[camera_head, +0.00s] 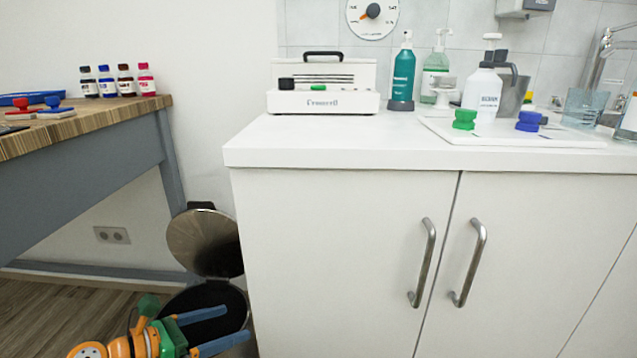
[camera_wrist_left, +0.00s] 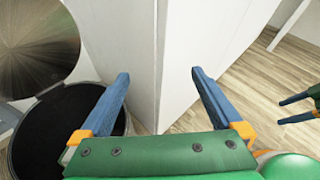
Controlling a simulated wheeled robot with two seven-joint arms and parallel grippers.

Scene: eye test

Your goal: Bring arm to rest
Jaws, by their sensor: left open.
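My left gripper (camera_head: 236,322) is low at the left in the head view, over the mouth of an open bin (camera_head: 180,300). Its two blue fingers are apart with nothing between them. In the left wrist view the left gripper (camera_wrist_left: 160,73) is open and empty, facing the white cabinet's corner. At that view's right edge, the two blue fingers of my right gripper (camera_wrist_left: 280,112) stand apart over the floor, with nothing seen between them. The right gripper is outside the head view.
The bin's round lid (camera_head: 198,240) stands raised beside the white cabinet (camera_head: 340,250), which has two metal handles. A wooden-topped table (camera_head: 90,115) with small bottles is at the left. The countertop (camera_head: 340,145) holds a white device (camera_head: 323,85), bottles and a tray.

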